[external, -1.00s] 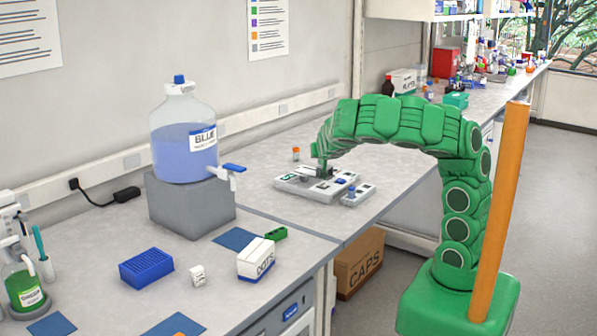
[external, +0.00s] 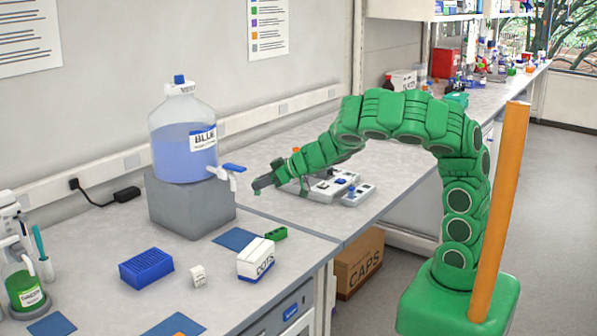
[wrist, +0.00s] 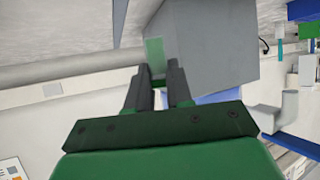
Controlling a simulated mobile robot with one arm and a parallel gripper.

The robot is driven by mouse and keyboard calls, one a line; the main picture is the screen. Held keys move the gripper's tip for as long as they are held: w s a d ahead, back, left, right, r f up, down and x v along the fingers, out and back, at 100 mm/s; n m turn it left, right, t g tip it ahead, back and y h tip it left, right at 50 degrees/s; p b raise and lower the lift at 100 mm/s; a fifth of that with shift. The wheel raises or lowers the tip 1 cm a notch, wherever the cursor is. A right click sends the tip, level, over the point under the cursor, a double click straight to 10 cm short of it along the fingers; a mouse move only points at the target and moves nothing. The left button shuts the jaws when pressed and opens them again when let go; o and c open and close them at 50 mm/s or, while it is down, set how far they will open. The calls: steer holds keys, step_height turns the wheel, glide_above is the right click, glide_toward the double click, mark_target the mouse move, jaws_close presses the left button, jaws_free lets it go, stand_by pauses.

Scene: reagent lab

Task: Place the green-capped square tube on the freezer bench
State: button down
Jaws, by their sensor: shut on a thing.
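My gripper (external: 259,187) reaches left over the bench, between the sorting tray and the grey block. It also shows in the wrist view (wrist: 160,76). It is shut on a small green square-sided piece (wrist: 155,51), which appears to be the green-capped square tube. It shows between the fingertips, a pale green part with a darker green part nearer the jaws. In the external view the held piece is too small to make out. I cannot tell which surface is the freezer bench.
A grey block (external: 190,210) carrying a large blue bottle (external: 180,150) stands left of my gripper. The sorting tray (external: 318,196) lies right of it, partly behind my arm. A white box (external: 256,259), green piece (external: 275,233) and blue rack (external: 146,268) lie on the near bench.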

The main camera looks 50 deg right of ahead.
steer(key=s+a+n+g+y, duration=0.6)
steer(key=s+a+n, duration=0.45)
steer(key=a, duration=0.55)
steer(key=shift+m, duration=0.95)
steer(key=w+a+f, duration=0.1)
steer(key=w+a, duration=0.1)
steer(key=w+a+f, duration=0.2)
steer(key=a, duration=0.1)
steer(key=w+a+f, duration=0.2)
steer(key=shift+w+a, duration=0.2)
steer(key=shift+w, duration=0.15)
steer(key=shift+w+a+f, duration=1.15)
steer(key=shift+f, duration=0.05)
steer(key=shift+f, duration=0.1)
steer(key=c, duration=1)
jaws_free()
